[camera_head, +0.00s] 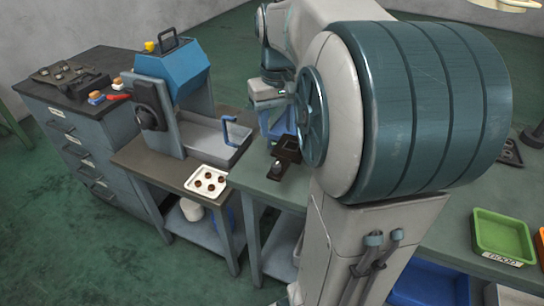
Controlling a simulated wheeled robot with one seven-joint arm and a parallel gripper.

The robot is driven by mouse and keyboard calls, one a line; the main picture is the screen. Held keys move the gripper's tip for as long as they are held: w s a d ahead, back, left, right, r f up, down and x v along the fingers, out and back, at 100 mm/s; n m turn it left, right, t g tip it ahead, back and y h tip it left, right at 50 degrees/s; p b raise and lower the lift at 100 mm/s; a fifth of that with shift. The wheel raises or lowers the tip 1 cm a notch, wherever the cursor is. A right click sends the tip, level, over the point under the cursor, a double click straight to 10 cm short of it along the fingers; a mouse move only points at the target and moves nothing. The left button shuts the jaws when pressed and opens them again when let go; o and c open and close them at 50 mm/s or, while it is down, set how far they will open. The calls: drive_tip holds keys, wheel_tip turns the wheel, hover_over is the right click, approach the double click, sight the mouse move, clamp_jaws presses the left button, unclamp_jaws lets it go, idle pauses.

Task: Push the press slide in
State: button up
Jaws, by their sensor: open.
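The blue press (175,75) stands on a low bench at left centre, with a round black knob on its front. What looks like its slide is a grey tray (205,136) reaching out to the right of the press. A blue handle (231,130) rises at the tray's right side. My gripper (277,136) is right of the handle and apart from it in the picture, fingers pointing down over the green bench. It is open and I see nothing between its fingers. My own arm hides part of the gripper and the bench behind it.
A white tray with round holes (206,181) lies at the front of the press bench (150,160). A small dark fixture (284,160) is on the green bench near my gripper. A drawer cabinet (75,130) stands at left. A green bin (502,236) is at right.

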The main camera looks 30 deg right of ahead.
sight(276, 164)
wheel_tip(276, 164, down, 12)
drive_tip(key=shift+r, duration=0.25)
clamp_jaws()
drive_tip(key=shift+w, duration=0.1)
